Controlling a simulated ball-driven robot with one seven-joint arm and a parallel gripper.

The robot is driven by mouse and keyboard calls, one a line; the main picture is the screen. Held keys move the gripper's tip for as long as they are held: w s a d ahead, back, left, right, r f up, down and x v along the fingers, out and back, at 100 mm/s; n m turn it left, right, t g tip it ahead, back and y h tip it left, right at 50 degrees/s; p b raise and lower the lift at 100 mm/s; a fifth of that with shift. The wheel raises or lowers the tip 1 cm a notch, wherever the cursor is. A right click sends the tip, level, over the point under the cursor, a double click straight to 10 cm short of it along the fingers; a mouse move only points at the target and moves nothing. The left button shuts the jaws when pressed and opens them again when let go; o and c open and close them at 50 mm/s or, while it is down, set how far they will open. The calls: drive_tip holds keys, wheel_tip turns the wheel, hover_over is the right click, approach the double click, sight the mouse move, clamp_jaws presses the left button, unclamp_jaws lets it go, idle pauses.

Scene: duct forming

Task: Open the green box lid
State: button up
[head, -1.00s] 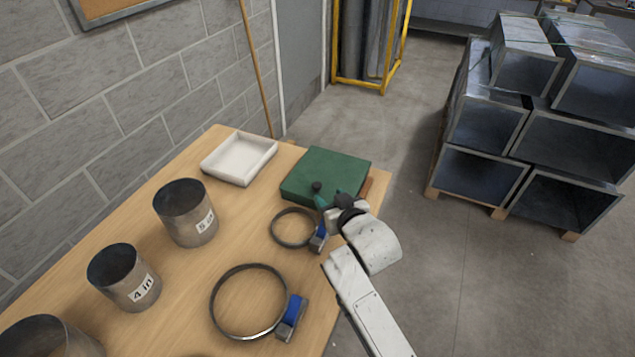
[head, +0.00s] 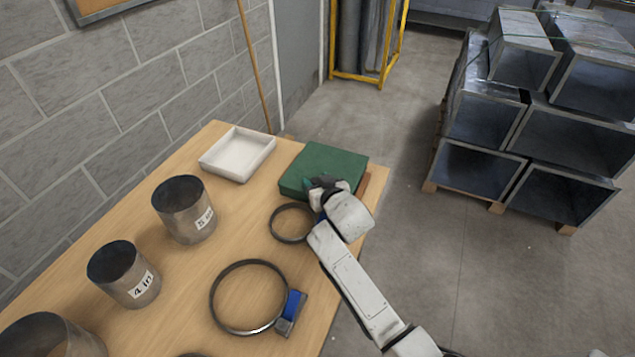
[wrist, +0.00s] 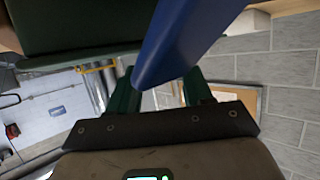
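The green box (head: 322,163) sits at the far right corner of the wooden table, its flat lid closed. My gripper (head: 312,184) is at the box's near edge in the head view, and my arm partly hides that side. In the wrist view, the two green fingers of my gripper (wrist: 160,88) stand apart with a gap between them. The dark green box (wrist: 75,25) fills the upper left there. A blue clamp block (wrist: 180,35) crosses in front of the fingertips. I cannot tell whether they touch the box or the block.
A small ring clamp (head: 290,224) lies just beside my gripper, its blue block mostly hidden. A larger ring clamp (head: 248,328) lies nearer. A white tray (head: 237,154) stands left of the box. Metal cylinders (head: 183,212) line the table's left. Ducts (head: 480,175) are stacked on the floor.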

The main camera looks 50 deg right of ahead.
clamp_jaws()
idle(0.3)
drive_tip(key=shift+w, duration=0.15)
